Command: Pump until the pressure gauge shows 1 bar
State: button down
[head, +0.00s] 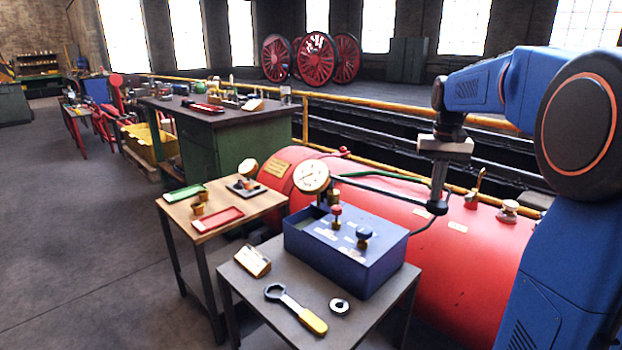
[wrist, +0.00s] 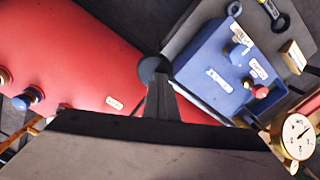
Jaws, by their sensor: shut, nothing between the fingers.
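The blue test pump box (head: 345,248) stands on a small grey table; it also shows in the wrist view (wrist: 215,75). Its dark lever (head: 385,191) reaches right over the red boiler and ends in a black knob (head: 437,207). My gripper (head: 438,192) is shut and points down at the knob, its tips at or just above it. In the wrist view the shut fingers (wrist: 160,95) overlap the knob (wrist: 153,68); I cannot tell if they touch. The brass-rimmed pressure gauge (head: 311,176) is at the box's far side; its face (wrist: 298,136) is too small to read.
The red boiler (head: 395,215) lies close behind the pump, with valves (head: 508,207) on top. A wrench (head: 295,308) and a metal ring (head: 339,306) lie on the pump table. A wooden table (head: 180,212) with trays stands left. The floor further left is clear.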

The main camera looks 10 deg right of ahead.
aim_at(431, 212)
jog(key=shift+f, duration=3.6)
notch_tip(431, 212, up, 16)
jog(key=shift+f, duration=0.25)
jog(key=shift+f, duration=7.8)
notch_tip(431, 212, up, 16)
jog(key=shift+f, duration=0.2)
